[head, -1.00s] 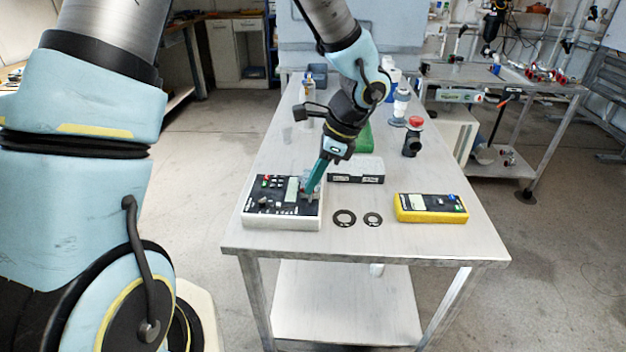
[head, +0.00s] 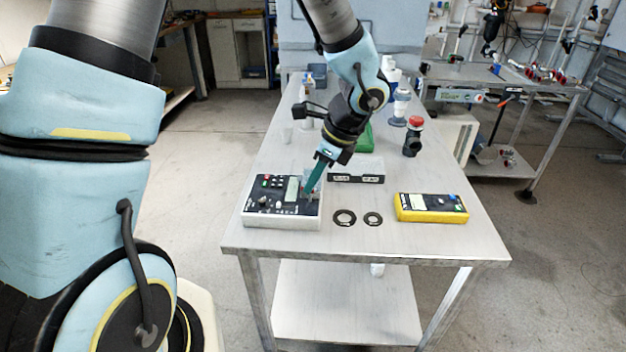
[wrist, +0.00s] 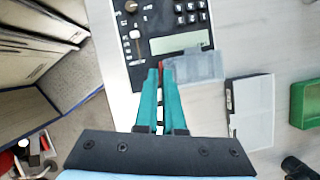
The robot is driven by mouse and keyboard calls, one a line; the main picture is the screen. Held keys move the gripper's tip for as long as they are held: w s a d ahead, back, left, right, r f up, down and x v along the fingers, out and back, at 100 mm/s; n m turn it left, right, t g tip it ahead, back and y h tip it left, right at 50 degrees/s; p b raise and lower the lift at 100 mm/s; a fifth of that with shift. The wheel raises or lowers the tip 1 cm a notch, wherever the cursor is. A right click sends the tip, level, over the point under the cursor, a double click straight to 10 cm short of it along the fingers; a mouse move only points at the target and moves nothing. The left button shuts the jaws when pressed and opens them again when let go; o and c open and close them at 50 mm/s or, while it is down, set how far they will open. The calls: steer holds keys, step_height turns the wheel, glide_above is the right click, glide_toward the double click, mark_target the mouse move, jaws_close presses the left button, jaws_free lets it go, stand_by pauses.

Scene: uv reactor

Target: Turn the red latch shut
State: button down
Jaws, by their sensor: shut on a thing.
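The red latch (wrist: 160,65) shows only as a small red sliver between my fingertips in the wrist view; the fingers hide most of it. It sits at the edge of a white control box with a black panel (head: 283,206), beside a clear cover (wrist: 193,67). My gripper (head: 309,192) reaches down to the right part of this box in the head view. Its teal fingers (wrist: 160,75) are close together, shut on the latch. The latch's exact angle cannot be told.
A yellow meter (head: 431,208) and two dark rings (head: 345,217) lie on the metal table (head: 300,240). A grey-white case (head: 356,178) stands just right of my gripper. A black fitting with a red top (head: 413,137) and bottles stand further back.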

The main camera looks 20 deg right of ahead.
steer(key=m+h, duration=0.1)
steer(key=m, duration=0.2)
steer(key=shift+s+a+m+t, duration=0.1)
steer(key=shift+s+m+t, duration=0.05)
steer(key=shift+m+t, duration=0.25)
steer(key=m+h, duration=0.1)
steer(key=m, duration=0.2)
steer(key=shift+a+m+t+b, duration=0.1)
steer(key=shift+m+t+b, duration=0.2)
steer(key=shift+b, duration=0.05)
steer(key=m+h, duration=0.1)
steer(key=m, duration=0.2)
steer(key=shift+a+m+h+b, duration=0.1)
steer(key=shift+m+h+b, duration=0.2)
steer(key=shift+h, duration=0.1)
steer(key=shift+a+m+h, duration=0.1)
steer(key=shift+m+h, duration=0.6)
steer(key=shift+m, duration=1.1)
steer(key=c, duration=1)
jaws_free()
